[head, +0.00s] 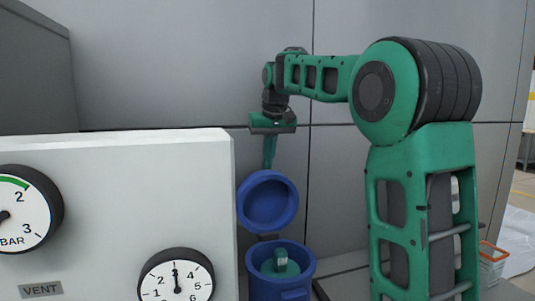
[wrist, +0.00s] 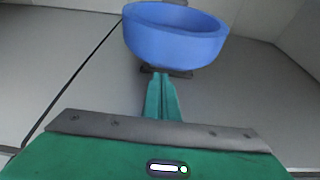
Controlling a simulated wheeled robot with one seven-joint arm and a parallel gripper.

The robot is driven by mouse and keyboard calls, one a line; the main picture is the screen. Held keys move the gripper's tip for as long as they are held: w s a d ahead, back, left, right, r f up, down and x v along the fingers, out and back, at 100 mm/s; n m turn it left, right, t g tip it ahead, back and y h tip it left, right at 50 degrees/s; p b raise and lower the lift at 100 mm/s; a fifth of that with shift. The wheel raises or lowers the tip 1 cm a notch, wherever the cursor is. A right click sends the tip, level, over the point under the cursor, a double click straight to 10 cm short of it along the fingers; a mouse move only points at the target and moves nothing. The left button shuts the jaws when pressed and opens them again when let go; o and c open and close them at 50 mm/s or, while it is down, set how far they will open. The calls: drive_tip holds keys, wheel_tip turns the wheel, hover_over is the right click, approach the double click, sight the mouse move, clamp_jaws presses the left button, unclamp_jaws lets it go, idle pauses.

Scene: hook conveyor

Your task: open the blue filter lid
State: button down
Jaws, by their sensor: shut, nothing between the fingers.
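The blue filter lid (head: 267,204) stands raised and tilted back above the blue filter housing (head: 282,292), its round inner face turned toward the head camera. The housing's top is open, and a green part (head: 281,261) shows inside it. My gripper (head: 269,166) points down just above the lid's upper edge, its fingers shut and empty. In the wrist view the shut fingers (wrist: 160,78) reach toward a blue bowl-shaped part, likely the lid (wrist: 175,38). I cannot tell whether they touch it.
A white panel with a large gauge (head: 15,210), a smaller gauge (head: 176,281) and a VENT label (head: 41,289) stands left of the housing. A grey wall (head: 190,60) is behind. A small orange-rimmed basket (head: 492,258) is at the far right.

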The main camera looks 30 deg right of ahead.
sight(272, 171)
drive_tip(key=shift+w+f, duration=0.1)
drive_tip(key=shift+f, duration=0.1)
idle(0.3)
drive_tip(key=shift+s+a+r, duration=0.15)
drive_tip(key=shift+s, duration=0.55)
drive_tip(key=shift+s+a+r, duration=0.1)
drive_tip(key=shift+s, duration=0.55)
drive_tip(key=shift+s+a+r, duration=0.15)
drive_tip(key=shift+s, duration=0.55)
